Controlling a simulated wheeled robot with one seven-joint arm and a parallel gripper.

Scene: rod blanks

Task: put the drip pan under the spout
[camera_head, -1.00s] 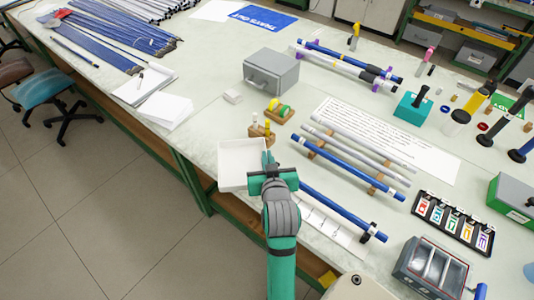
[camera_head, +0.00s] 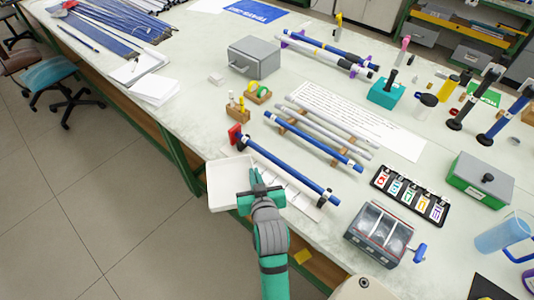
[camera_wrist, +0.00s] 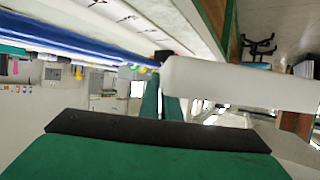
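The drip pan looks to be the shallow white tray (camera_head: 226,186), at the table's near edge in the head view. It partly overhangs that edge. In the wrist view it is the white shape (camera_wrist: 235,84) to the right of the fingers. My gripper (camera_head: 256,182) is at the pan's right side. Its two green fingers (camera_wrist: 162,98) look close together at the pan's edge and appear shut on it; the contact itself is partly hidden. I cannot make out a spout in either view.
A blue rod (camera_head: 290,172) lies by a marked white strip just beyond the pan. Other rods rest on wooden supports (camera_head: 325,150) behind it. To the right stand a grey bin with compartments (camera_head: 380,234), a card rack (camera_head: 410,195) and a blue jug (camera_head: 502,236).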

